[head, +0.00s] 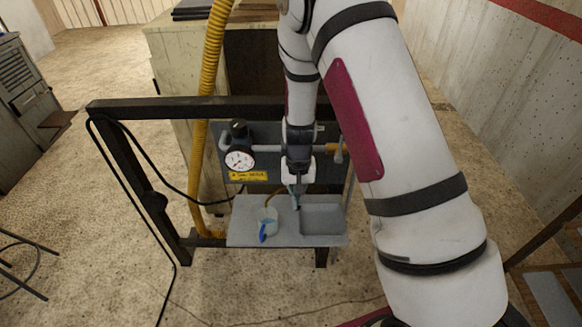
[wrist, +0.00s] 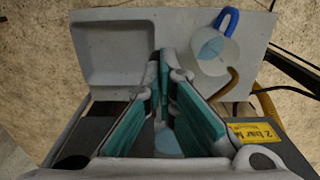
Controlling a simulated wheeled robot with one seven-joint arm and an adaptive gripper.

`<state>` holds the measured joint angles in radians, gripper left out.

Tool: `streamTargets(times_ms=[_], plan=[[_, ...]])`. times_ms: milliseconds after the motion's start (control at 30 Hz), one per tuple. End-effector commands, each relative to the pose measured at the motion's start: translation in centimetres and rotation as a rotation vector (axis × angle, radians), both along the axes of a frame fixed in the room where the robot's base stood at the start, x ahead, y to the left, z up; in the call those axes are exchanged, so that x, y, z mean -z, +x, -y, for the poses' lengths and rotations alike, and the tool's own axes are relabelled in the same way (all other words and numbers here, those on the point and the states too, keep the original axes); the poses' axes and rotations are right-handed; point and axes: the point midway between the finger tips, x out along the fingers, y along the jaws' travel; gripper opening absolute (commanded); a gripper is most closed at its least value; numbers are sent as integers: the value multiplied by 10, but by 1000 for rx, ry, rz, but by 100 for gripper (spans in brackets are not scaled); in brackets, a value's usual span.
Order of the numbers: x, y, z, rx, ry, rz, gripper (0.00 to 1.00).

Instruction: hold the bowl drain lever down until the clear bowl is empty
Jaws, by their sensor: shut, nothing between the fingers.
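My gripper (head: 297,205) is shut and empty, pointing down in front of the grey rack panel, above the shelf. In the wrist view its teal-padded fingers (wrist: 163,62) meet at the tips. A pale blue rounded patch (wrist: 168,142) shows between the finger bases; it may be the clear bowl, but I cannot tell, nor read any liquid level. The drain lever cannot be made out; my gripper and wrist cover that part of the panel. A clear cup (head: 267,215) with a blue handle stands on the shelf left of my gripper, with pale blue inside.
The grey shelf (head: 245,235) has a square recess (head: 322,219) at right. A dial gauge (head: 239,160) and yellow label (head: 247,175) are on the panel. A curved brown tube (wrist: 232,84) ends near the cup. A yellow hose (head: 209,80) and black frame (head: 140,180) stand left.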

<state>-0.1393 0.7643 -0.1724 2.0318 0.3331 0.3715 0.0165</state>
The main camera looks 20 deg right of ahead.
Motion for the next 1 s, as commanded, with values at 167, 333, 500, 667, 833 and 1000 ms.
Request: streamTargets(times_ms=[167, 333, 500, 667, 833, 1000], plan=[[0, 0, 0, 0, 0, -1, 0], [0, 0, 0, 0, 0, -1, 0], [-2, 0, 0, 0, 0, 0, 0], [-26, -1, 0, -1, 0, 3, 0], [-57, -2, 0, -1, 0, 2, 0], [-76, -1, 0, 0, -1, 2, 0]])
